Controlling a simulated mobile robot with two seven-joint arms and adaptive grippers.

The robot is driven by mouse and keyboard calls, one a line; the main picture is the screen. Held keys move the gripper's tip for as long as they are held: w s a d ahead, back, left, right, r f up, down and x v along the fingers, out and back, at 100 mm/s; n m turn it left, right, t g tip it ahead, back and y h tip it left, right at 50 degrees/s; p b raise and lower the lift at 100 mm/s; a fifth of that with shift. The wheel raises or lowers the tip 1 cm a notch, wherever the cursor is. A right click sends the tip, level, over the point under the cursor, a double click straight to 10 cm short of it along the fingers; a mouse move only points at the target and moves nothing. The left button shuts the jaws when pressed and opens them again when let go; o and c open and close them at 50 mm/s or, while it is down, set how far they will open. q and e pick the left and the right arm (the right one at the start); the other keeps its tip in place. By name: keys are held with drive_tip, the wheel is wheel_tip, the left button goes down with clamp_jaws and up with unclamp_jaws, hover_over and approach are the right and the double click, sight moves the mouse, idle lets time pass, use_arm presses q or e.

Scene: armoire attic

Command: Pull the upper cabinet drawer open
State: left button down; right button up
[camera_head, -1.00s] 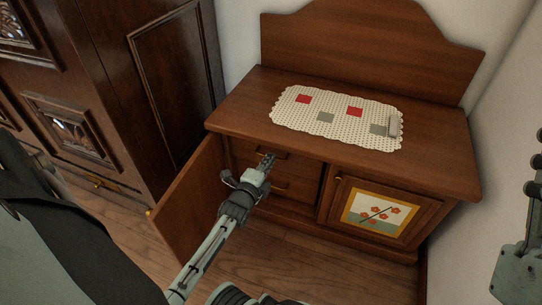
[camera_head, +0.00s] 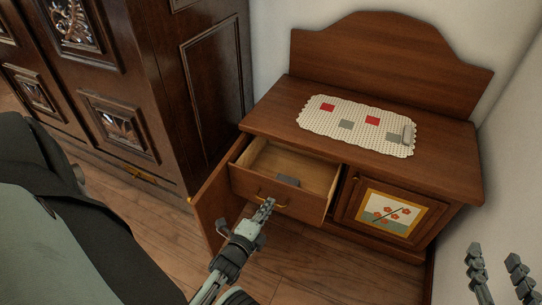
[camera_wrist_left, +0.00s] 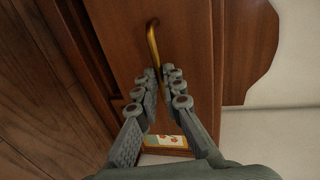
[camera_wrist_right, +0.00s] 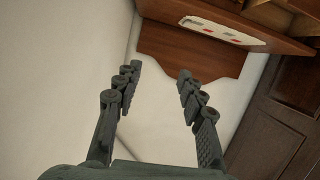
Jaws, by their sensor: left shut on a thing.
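The upper cabinet drawer (camera_head: 283,172) is pulled out of the wooden cabinet (camera_head: 460,168), and its inside shows. In the left wrist view the fingers (camera_wrist_left: 160,82) close around the brass handle (camera_wrist_left: 152,40). My right gripper (camera_head: 497,270) is at the lower right, away from the cabinet. In the right wrist view its fingers (camera_wrist_right: 157,78) are wide apart and empty.
The cabinet's left door (camera_head: 212,200) stands open beside the drawer. The right door with a flower picture (camera_head: 390,212) is shut. A crocheted runner (camera_head: 358,125) with a small grey object lies on top. A dark armoire (camera_head: 215,75) stands at left; a white wall is at right.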

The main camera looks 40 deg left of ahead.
use_arm(q)
drive_tip(key=shift+s+d, duration=0.1)
drive_tip(key=shift+s, duration=0.3)
drive_tip(key=c, duration=1.6)
unclamp_jaws()
drive_tip(key=shift+c, duration=0.2)
wheel_tip(320, 180, up, 10)
